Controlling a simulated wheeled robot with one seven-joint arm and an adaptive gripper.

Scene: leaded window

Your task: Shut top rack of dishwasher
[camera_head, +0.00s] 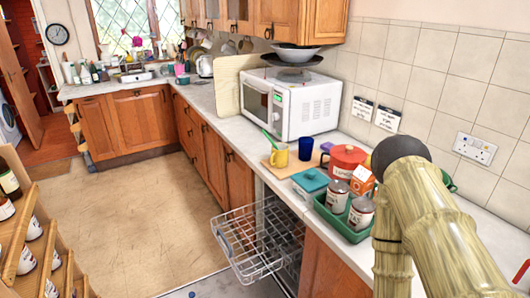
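The top rack (259,241) is a white wire basket. It is pulled out from the dishwasher (270,198) under the counter, sticks out over the floor and looks empty. A grey surface (215,288) shows at the bottom edge below the rack; it may be the lowered dishwasher door, but I cannot tell. My arm stands at the right, in front of the counter. My gripper cannot be made out in this view.
The counter above holds a green tray (343,230) with jars, a red pot (345,160), a yellow mug (279,155) and a white microwave (292,103). A wooden shelf of jars (35,235) stands at left. The floor (130,225) between is clear.

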